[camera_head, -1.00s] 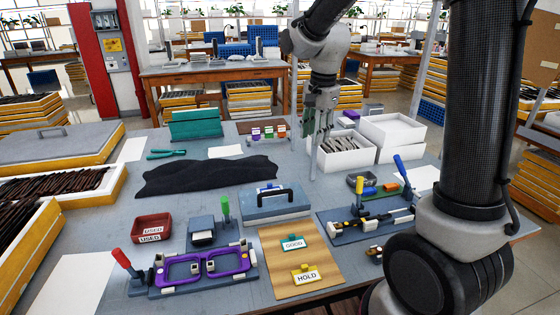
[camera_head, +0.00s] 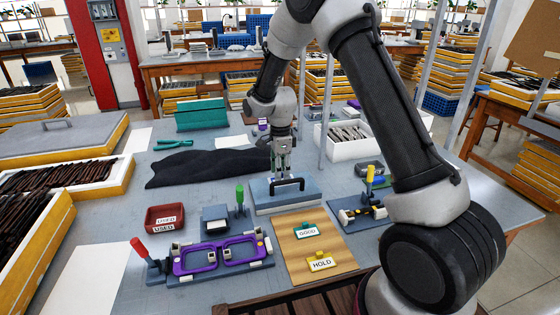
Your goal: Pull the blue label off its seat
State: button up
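My gripper (camera_head: 281,174) points straight down at the back edge of a grey-blue lidded box (camera_head: 300,203) with a black handle (camera_head: 288,185). The blue label and its seat are not clear in this view; the gripper and handle cover the area behind the box. The fingers look small and close together, and I cannot tell whether they are open or hold anything. Two other labels, a teal GOOD tag (camera_head: 307,230) and a yellow HOLD tag (camera_head: 321,261), sit on a wooden board (camera_head: 290,248).
A purple eyeglass frame (camera_head: 216,255) lies in a fixture in front. A red USED tray (camera_head: 165,218) and a dark cloth (camera_head: 205,168) are to the left. A white box of parts (camera_head: 343,137) and a clamp fixture (camera_head: 357,212) are to the right. The bare tabletop shows at front left.

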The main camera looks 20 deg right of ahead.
jog(key=shift+f, duration=0.3)
grip_shut()
jog(key=shift+r, duration=0.1)
dwell(0.4)
jog(key=shift+r, duration=2.4)
jog(key=shift+r, duration=0.1)
jog(key=shift+r, duration=2.9)
